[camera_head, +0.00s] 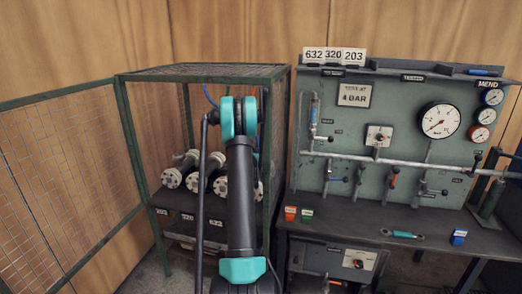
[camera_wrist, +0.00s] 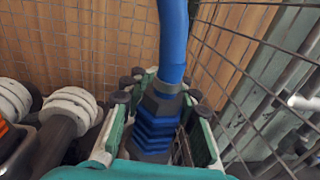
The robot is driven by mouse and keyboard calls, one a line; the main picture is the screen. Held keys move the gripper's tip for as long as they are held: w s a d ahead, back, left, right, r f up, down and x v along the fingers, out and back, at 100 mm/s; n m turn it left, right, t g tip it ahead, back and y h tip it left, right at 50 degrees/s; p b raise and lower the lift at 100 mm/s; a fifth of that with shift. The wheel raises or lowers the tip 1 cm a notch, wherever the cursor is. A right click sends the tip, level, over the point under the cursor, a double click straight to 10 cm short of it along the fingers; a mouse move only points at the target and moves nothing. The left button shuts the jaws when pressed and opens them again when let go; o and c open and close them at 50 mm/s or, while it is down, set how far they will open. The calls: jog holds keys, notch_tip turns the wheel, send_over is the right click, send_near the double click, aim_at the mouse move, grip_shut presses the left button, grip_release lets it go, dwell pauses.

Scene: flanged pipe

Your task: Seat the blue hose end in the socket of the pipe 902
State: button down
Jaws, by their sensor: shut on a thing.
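In the wrist view the blue hose end (camera_wrist: 154,128), a ribbed blue fitting under a dark collar, sits between the fingers of my gripper (camera_wrist: 155,92). My gripper is shut on it, and the blue hose (camera_wrist: 173,40) runs up from it. In the head view the blue hose (camera_head: 209,95) shows as a thin loop beside my arm. Flanged pipes (camera_head: 172,178) with pale flanges lie in the cage. Pale flanges (camera_wrist: 72,104) also show left of my gripper in the wrist view. I cannot read which pipe is 902, and its socket is not identifiable. My arm hides my gripper in the head view.
The green-framed mesh cage (camera_head: 205,70) surrounds the pipes, with its mesh door (camera_head: 62,170) open to the left. Mesh stands close right of my gripper in the wrist view. A gauge panel (camera_head: 390,110) and bench (camera_head: 345,228) with small items stand at the right.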

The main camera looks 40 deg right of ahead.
jog(key=shift+f, duration=0.8)
jog(key=c, duration=1.1)
grip_release()
jog(key=shift+o, duration=0.2)
jog(key=v, duration=1.2)
